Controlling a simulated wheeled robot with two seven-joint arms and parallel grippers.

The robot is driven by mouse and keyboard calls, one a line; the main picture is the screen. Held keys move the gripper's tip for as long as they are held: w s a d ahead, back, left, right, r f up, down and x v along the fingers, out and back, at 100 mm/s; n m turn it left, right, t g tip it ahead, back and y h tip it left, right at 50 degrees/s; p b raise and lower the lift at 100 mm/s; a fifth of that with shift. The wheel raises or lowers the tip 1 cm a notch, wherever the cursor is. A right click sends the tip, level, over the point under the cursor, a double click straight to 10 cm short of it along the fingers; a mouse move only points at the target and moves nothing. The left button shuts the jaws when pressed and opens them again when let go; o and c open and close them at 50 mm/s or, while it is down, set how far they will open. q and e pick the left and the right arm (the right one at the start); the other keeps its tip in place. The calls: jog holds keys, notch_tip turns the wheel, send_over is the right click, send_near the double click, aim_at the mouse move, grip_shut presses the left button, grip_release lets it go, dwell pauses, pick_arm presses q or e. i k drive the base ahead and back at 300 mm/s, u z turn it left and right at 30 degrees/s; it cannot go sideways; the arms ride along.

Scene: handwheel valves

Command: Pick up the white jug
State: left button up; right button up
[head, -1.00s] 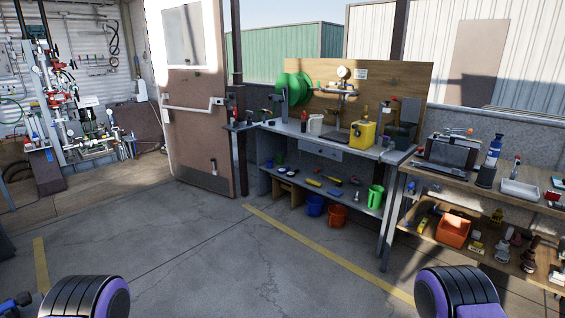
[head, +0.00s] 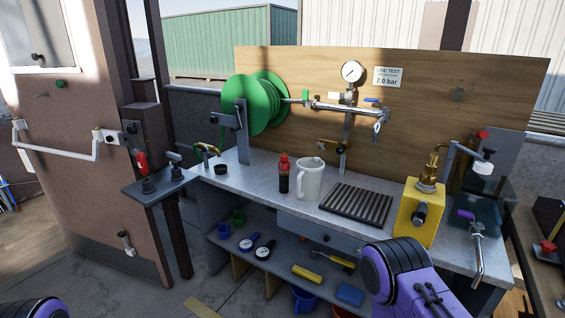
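The white jug (head: 309,179) stands upright on the grey bench top (head: 258,185), near the middle of the bench. Its handle faces left. A dark bottle with a red top (head: 284,175) stands just left of it, and a black slatted grate (head: 356,204) lies just right of it. Parts of my arms, black and purple, show at the lower right and the bottom left corner, apart from the jug. Neither of my grippers shows in the head view.
A green hose reel (head: 262,104) and a metal pipe with a gauge (head: 352,72) are at the wooden backboard. A yellow pump unit (head: 418,215) stands right of the grate. A lower shelf holds a hammer, gauges and cups. A brown door (head: 75,130) is at left.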

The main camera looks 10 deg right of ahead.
aim_at(310, 170)
jog(key=i, duration=1.4)
jog(key=z, duration=0.15)
